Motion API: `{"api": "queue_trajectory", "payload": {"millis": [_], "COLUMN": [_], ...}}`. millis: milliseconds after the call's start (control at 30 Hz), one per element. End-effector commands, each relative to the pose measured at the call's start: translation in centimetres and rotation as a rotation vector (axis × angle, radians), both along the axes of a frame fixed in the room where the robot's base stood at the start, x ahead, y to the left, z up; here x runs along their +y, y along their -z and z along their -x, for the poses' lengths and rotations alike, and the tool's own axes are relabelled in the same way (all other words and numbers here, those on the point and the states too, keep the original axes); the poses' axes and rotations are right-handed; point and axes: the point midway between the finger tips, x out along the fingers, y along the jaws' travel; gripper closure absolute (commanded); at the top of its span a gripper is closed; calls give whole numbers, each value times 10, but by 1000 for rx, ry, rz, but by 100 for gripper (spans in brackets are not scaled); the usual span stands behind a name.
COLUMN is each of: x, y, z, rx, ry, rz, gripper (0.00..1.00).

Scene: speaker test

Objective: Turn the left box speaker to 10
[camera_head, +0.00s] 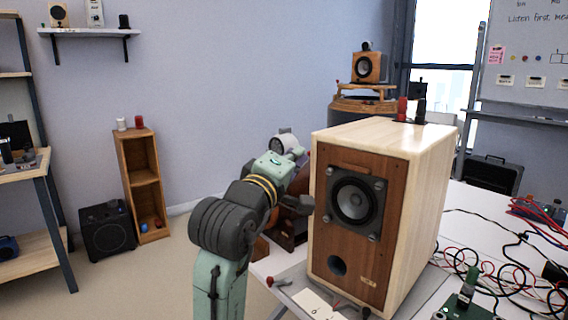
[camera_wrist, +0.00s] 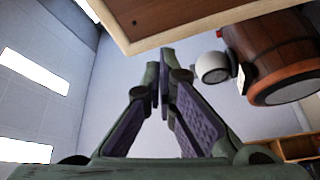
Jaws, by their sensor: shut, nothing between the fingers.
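A large box speaker (camera_head: 360,210) with a pale wood cabinet and a brown front stands upright on the table. Its front shows a round driver (camera_head: 354,200) and a port hole (camera_head: 337,266). I cannot make out a dial or scale on it. My arm stands to its left in the head view, where my fingertips are hard to make out. In the wrist view my gripper (camera_wrist: 162,65) is shut and empty, its fingertips meeting just below a pale wooden edge (camera_wrist: 185,22) with a brown panel. I cannot tell whether they touch it.
Cables and a green circuit board (camera_head: 462,310) lie right of the speaker. Red and black posts stand on its top. A smaller speaker (camera_head: 367,67) sits behind. A rounded wooden object (camera_wrist: 275,50) with a white cylinder (camera_wrist: 212,67) is right of my fingers. A black box (camera_head: 107,230) stands on the floor.

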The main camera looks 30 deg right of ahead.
Motion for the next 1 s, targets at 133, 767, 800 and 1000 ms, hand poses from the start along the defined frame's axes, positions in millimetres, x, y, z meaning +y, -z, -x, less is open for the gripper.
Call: {"api": "queue_trajectory", "payload": {"millis": [133, 767, 800, 1000], "x": [-13, -18, -19, -28], "y": [5, 14, 14, 17], "z": [9, 32, 34, 47], "rx": [-1, -1, 1, 0], "ry": [1, 0, 3, 16], "rz": [0, 1, 0, -1], "gripper": [100, 100, 100, 100]}}
